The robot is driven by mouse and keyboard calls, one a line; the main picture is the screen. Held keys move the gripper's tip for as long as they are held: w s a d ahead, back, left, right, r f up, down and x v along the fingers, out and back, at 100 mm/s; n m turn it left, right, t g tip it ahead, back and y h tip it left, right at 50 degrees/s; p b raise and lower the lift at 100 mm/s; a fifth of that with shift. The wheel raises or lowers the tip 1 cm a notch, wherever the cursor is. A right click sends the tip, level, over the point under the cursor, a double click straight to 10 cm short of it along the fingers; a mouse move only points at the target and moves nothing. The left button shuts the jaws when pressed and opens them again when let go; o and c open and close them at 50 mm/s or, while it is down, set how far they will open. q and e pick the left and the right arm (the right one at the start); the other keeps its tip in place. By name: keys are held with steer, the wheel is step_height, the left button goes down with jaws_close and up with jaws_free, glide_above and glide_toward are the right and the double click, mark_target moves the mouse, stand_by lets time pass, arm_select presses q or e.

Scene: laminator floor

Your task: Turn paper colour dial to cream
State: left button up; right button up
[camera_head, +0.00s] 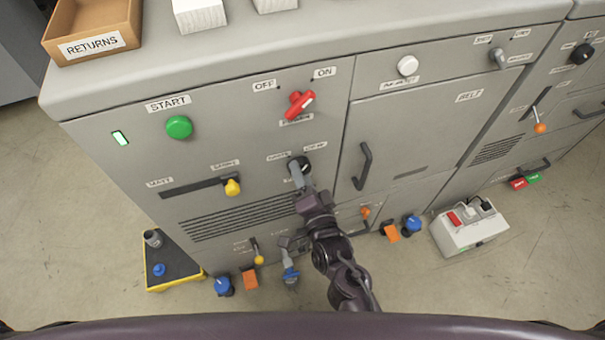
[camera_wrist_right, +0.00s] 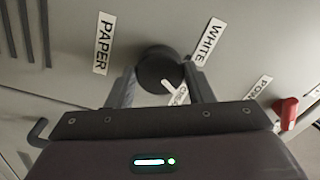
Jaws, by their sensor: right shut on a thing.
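The paper colour dial is a black round knob (camera_head: 300,163) on the grey machine front, below the red switch. It also shows in the right wrist view (camera_wrist_right: 158,66), between the fingers. My right gripper (camera_head: 298,178) is shut on the dial, with one finger on each side (camera_wrist_right: 160,90). A WHITE label (camera_wrist_right: 207,42) sits beside the dial at upper right in the wrist view, and a PAPER label (camera_wrist_right: 103,43) at left. Another label (camera_wrist_right: 178,95) is partly hidden by a finger. In the head view a CREAM label (camera_head: 315,146) is up and right of the dial. The dial's pointer direction is unclear. My left gripper is out of view.
A red ON/OFF switch (camera_head: 299,102) is above the dial. A yellow-knobbed slider (camera_head: 232,187) is to its left, and a door handle (camera_head: 363,167) to its right. A green START button (camera_head: 179,127) is at upper left. A white socket box (camera_head: 469,228) stands on the floor.

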steer(key=shift+m, duration=0.5)
steer(key=o, duration=1)
steer(key=v, duration=0.7)
steer(key=shift+s+d, duration=0.1)
steer(key=shift+s, duration=0.25)
